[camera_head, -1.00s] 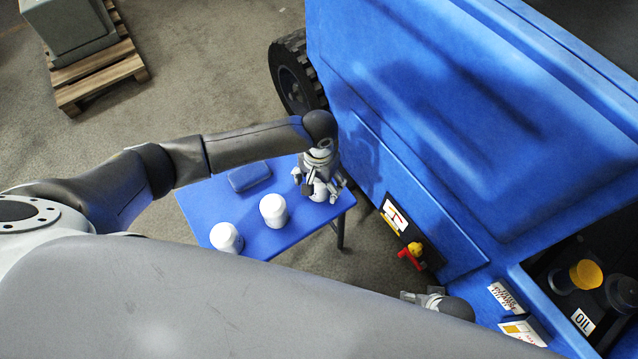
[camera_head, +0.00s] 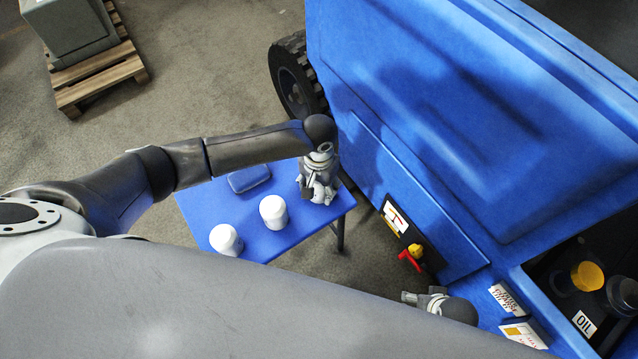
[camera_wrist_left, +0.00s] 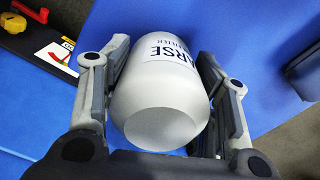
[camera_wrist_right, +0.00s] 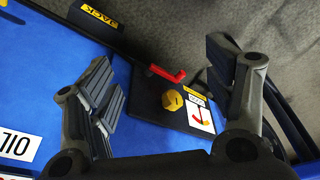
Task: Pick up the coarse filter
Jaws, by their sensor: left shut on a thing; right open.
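The coarse filter (camera_wrist_left: 165,105) is a light grey canister with a white label, partly readable as "ARSE FILTER", in the left wrist view. My left gripper (camera_wrist_left: 163,72) is shut on it, one finger along each side. In the head view my left gripper (camera_head: 318,187) is over the right end of the blue table and mostly hides the filter. Whether the filter touches the tabletop is unclear. My right gripper (camera_wrist_right: 163,80) is open and empty by the blue machine. In the head view my right gripper (camera_head: 412,298) is partly hidden by my body.
Two white canisters (camera_head: 273,212) (camera_head: 226,240) and a blue case (camera_head: 249,179) are on the blue table (camera_head: 200,205). The blue machine (camera_head: 430,110) rises close on the right, with a red-handled valve (camera_head: 411,255). A pallet (camera_head: 100,77) lies far left.

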